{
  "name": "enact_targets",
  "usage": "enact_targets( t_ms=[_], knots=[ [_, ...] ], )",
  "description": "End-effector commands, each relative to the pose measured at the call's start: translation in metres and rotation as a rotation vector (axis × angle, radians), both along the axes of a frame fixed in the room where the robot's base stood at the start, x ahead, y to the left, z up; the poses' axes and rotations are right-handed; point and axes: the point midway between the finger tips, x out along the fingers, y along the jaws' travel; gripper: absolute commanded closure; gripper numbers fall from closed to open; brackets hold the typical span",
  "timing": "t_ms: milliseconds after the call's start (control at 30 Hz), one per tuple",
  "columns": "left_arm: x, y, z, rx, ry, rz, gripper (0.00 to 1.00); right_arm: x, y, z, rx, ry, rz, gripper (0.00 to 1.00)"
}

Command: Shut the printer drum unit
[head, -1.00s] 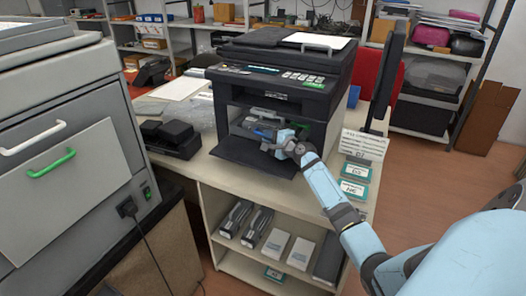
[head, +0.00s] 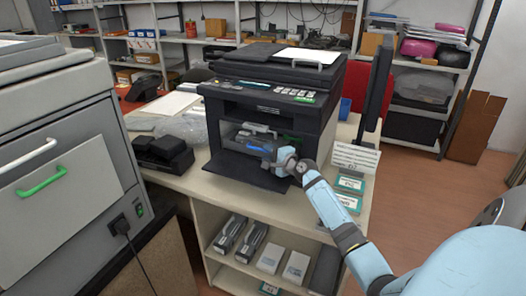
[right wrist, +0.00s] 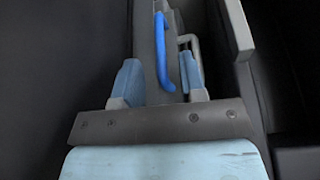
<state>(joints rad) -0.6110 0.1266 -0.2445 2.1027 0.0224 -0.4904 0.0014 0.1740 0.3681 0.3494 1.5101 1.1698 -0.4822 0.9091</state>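The black printer (head: 272,98) stands on the table with its front flap (head: 238,172) folded down. The grey drum unit (head: 250,134) shows in the open front bay. A blue handle (right wrist: 162,52) on a grey part shows in the right wrist view. My right gripper (head: 272,154) reaches into the bay from the right, above the flap. In the right wrist view its two blue fingertips (right wrist: 160,78) are apart, with the lower end of the handle between or just beyond them, nearer the right finger. Contact cannot be told. My left gripper is not in view.
A black device (head: 164,154) sits left of the printer. Cartridge boxes (head: 350,184) and a white sign (head: 355,157) lie to its right, near a dark upright panel (head: 374,85). A large grey machine (head: 60,150) stands at left. Shelves below hold several cartridges.

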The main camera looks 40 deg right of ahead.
Motion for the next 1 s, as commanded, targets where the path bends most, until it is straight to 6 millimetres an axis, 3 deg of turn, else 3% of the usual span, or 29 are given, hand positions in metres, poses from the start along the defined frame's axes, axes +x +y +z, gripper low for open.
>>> enact_targets(
  t_ms=[200, 400, 600, 867, 1000],
  knots=[
    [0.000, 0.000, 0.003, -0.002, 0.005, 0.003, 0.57, -0.054, 0.000, 0.004, -0.001, 0.002, -0.001, 0.62],
    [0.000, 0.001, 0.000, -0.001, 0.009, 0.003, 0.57, -0.089, -0.001, 0.007, 0.001, 0.002, 0.000, 0.62],
    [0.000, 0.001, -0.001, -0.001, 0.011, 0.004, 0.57, -0.104, -0.001, 0.008, 0.001, 0.001, 0.000, 0.62],
    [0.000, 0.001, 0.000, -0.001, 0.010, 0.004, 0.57, -0.105, -0.001, 0.009, 0.002, 0.000, 0.000, 0.62],
    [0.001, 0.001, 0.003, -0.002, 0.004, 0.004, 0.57, -0.105, 0.002, 0.006, -0.011, 0.007, 0.004, 0.92]
  ],
)
